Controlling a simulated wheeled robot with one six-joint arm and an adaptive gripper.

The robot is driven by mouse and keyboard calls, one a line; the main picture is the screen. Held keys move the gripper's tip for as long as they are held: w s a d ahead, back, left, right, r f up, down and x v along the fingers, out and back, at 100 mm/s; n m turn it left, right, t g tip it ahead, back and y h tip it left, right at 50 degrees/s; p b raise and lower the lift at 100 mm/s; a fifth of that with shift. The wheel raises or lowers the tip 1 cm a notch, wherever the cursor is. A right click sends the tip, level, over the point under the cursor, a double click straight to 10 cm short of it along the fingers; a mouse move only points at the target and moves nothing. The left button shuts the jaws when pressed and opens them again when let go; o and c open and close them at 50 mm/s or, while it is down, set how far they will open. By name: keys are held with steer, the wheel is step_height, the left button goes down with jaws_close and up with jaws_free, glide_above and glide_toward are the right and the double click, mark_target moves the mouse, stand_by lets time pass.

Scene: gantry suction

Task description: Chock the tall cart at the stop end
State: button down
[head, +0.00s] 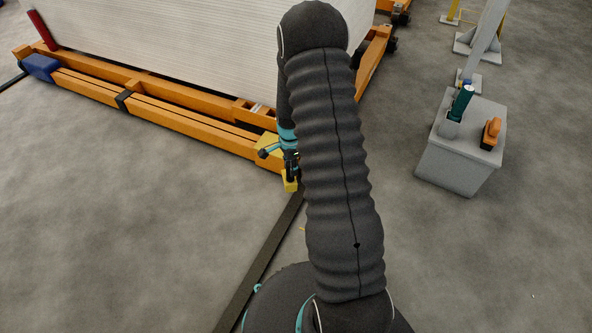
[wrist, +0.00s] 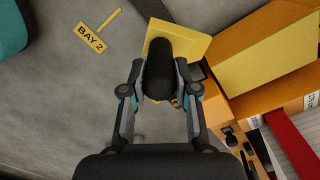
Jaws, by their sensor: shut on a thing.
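The tall cart (head: 185,112) stands at the upper left of the head view, an orange frame under a tall stack of white sheets. In the wrist view its orange beam (wrist: 222,45) with a yellow face is at the right. My gripper (head: 291,165) is at the cart's near right corner, partly behind my arm. In the wrist view my gripper (wrist: 160,92) is shut on the black handle of a yellow chock (wrist: 190,45). The chock also shows in the head view (head: 290,185), low beside the cart corner. I cannot tell whether it touches the floor or cart.
A dark strip (head: 262,255) runs along the floor below the gripper. A yellow BAY 2 sign (wrist: 90,37) lies on the floor. A grey box (head: 455,165) at the right carries a dark green item and an orange item. Floor between it and my arm is clear.

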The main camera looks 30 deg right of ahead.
steer(key=d+f+m, duration=0.1)
steer(key=m, duration=0.1)
steer(key=f+m, duration=0.1)
steer(key=m, duration=0.2)
steer(key=d+f+m, duration=0.1)
steer(key=m, duration=0.1)
steer(key=shift+w+d+f, duration=0.25)
steer(key=shift+w+d, duration=0.05)
steer(key=shift+f+b, duration=0.1)
steer(key=shift+b, duration=0.3)
step_height(320, 180, down, 8)
steer(key=w+d+b, duration=0.1)
steer(key=d+b, duration=0.1)
steer(key=b, duration=0.4)
steer(key=shift+w, duration=0.4)
steer(key=shift+f, duration=0.1)
steer(key=shift+f, duration=0.3)
steer(key=c, duration=0.8)
jaws_free()
